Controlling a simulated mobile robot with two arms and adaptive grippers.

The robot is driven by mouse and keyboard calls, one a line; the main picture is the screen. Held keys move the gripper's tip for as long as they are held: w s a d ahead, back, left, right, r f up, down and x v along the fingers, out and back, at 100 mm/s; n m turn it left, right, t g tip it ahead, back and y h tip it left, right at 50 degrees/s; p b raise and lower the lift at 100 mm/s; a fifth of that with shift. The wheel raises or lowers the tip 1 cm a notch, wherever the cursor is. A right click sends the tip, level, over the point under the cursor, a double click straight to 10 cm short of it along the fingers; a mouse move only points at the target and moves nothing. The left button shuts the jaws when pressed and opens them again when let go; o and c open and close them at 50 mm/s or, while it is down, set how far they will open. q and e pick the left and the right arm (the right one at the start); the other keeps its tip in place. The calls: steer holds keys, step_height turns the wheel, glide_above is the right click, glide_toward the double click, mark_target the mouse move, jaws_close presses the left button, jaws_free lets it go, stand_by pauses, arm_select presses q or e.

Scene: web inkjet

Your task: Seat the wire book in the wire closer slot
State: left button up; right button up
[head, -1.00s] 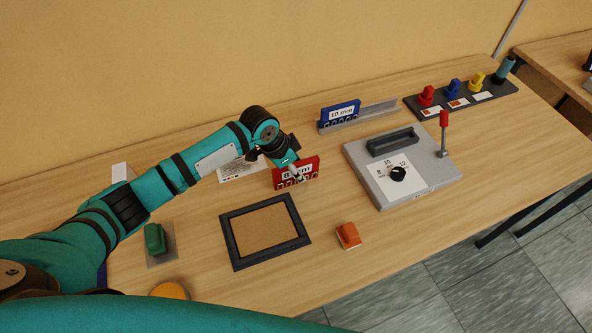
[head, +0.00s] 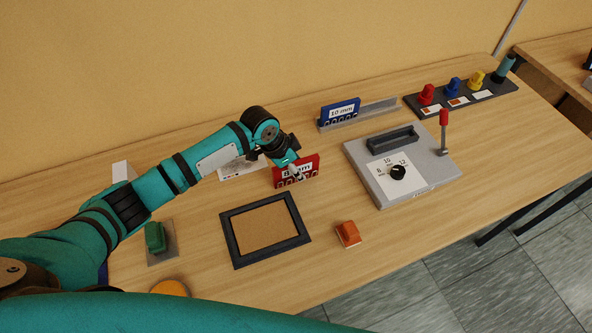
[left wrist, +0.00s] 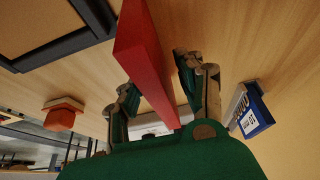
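The red 8 mm wire book (head: 308,170) stands upright on the table near its middle. My left gripper (head: 296,171) is at it from above, one finger on each side, and hides part of its label. In the left wrist view the red book (left wrist: 147,55) runs between the fingertips (left wrist: 155,82), which look closed on it. The wire closer is the grey machine (head: 415,180) to the right. It has a dark slot (head: 393,141) on top, a black dial (head: 398,173) and a red-knobbed lever (head: 444,130). My right gripper is out of view.
A blue 10 mm book (head: 340,112) stands in a grey rail (head: 380,112) behind. A dark-framed tray (head: 228,238), an orange block (head: 348,233) and a green block (head: 155,238) lie in front. A rack (head: 470,100) with coloured knobs is far right. Bare table separates the red book from the closer.

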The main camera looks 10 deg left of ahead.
arm_select(q)
jaws_close()
steer(key=shift+r, duration=0.1)
